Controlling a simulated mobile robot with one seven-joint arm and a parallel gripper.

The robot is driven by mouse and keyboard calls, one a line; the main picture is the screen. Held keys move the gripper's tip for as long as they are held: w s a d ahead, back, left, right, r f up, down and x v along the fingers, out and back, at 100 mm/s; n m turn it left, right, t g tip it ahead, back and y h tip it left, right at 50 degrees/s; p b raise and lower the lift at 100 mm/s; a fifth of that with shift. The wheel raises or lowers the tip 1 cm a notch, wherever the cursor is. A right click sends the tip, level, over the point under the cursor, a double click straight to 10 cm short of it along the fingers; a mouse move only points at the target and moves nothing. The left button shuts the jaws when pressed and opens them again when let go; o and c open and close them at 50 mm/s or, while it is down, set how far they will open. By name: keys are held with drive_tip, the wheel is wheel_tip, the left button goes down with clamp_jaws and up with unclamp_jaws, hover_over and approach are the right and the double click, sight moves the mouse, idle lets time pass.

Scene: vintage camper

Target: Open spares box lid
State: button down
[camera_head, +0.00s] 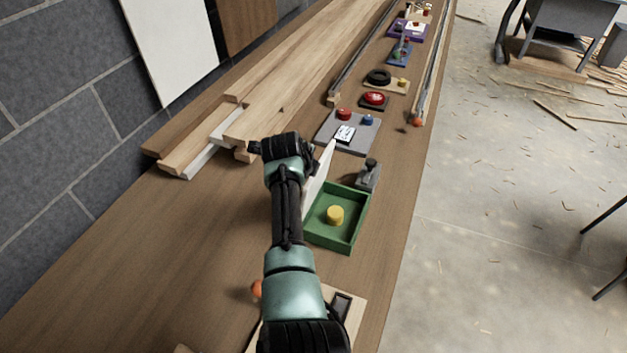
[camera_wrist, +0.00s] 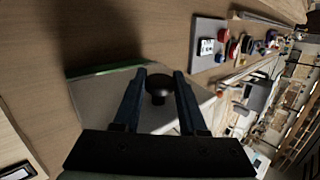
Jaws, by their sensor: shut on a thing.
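The spares box is an open-topped green box (camera_head: 330,240) on the workbench, with a yellow cylinder (camera_head: 335,215) standing inside. Its pale lid (camera_head: 319,172) stands steeply raised along the box's left side in the head view. The lid also shows as a grey panel in the wrist view (camera_wrist: 100,92), with a green edge along its top. My gripper (camera_wrist: 161,78) is shut on the lid's black round knob (camera_wrist: 158,92), which sits between the two fingers. In the head view my wrist is left of the lid, and the knob and fingertips are hidden.
A grey stand with a dark knob (camera_head: 368,175) is just behind the box. A grey board with red and blue buttons (camera_head: 347,132) and several other small stations line the bench beyond. Wooden planks (camera_head: 270,100) lie back left. Bare bench is left of my arm.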

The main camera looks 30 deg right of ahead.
drive_tip(key=b, duration=0.2)
drive_tip(key=w+a+g+h+b, duration=0.1)
drive_tip(key=b, duration=0.2)
drive_tip(key=shift+w+f+n, duration=0.2)
drive_tip(key=shift+f+n, duration=0.1)
drive_tip(key=shift+a+r, duration=0.1)
drive_tip(key=shift+c, duration=2.2)
unclamp_jaws()
drive_tip(key=shift+r, duration=0.1)
drive_tip(key=b+v, duration=0.1)
drive_tip(key=v, duration=1.1)
drive_tip(key=shift+a+r+b, duration=0.25)
drive_tip(key=shift+r+b, duration=0.1)
drive_tip(key=shift+b, duration=0.05)
